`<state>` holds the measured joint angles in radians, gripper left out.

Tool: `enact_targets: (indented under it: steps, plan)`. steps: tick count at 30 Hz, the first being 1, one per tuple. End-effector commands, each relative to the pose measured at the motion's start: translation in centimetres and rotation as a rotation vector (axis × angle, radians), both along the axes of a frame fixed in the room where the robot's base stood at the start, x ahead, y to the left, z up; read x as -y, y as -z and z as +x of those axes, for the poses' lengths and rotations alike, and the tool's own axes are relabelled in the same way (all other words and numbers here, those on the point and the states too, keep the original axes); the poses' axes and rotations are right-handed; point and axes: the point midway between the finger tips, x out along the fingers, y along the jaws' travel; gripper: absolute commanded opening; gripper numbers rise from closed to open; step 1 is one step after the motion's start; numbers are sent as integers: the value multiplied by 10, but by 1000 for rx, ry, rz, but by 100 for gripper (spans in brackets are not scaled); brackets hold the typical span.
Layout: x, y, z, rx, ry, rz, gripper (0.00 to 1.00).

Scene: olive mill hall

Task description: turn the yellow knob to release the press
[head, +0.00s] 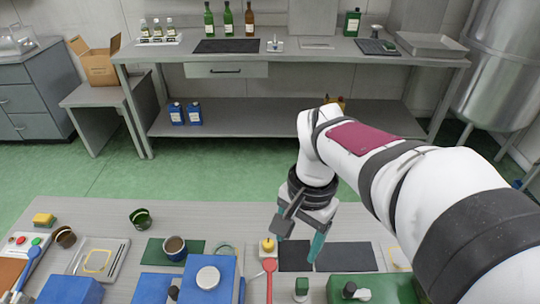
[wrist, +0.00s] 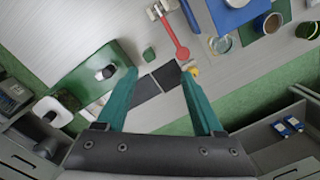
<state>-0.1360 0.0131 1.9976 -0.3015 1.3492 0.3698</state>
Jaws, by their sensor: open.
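The yellow knob (head: 268,243) sits on a small pale block on the near table, just left of my gripper in the head view. In the wrist view the yellow knob (wrist: 194,71) shows close to the right fingertip, partly hidden by that finger. My gripper (head: 298,236) points down over the table with its teal fingers spread and nothing between them. In the wrist view my gripper (wrist: 159,74) is open above two dark plates. I cannot tell which object is the press.
A red round-headed lever (head: 270,266) lies just in front of the knob. Dark plates (head: 345,256) lie to its right, and a green block with a black knob (head: 375,290) stands at the front right. A blue box (head: 208,279) and brown cup (head: 174,248) stand left.

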Motion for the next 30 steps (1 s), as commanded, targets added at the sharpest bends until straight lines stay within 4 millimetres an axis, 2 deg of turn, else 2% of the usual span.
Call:
enact_targets:
  steps: [1, 3, 6, 7, 9, 13, 21, 24, 30]
  plan:
    - [-12, 10, 36, -7, 25, -21, 69]
    - [-29, 25, 77, -1, 70, -43, 69]
    - [-47, 44, 113, 8, 116, -64, 69]
    - [-50, 48, 119, 11, 125, -66, 69]
    - [-54, 55, 127, 14, 136, -72, 69]
    - [-54, 78, 127, 12, 139, -73, 69]
    - [-54, 159, 126, 10, 138, -73, 69]
    - [-54, 183, 127, 12, 138, -72, 69]
    - [-54, 207, 127, 15, 138, -72, 69]
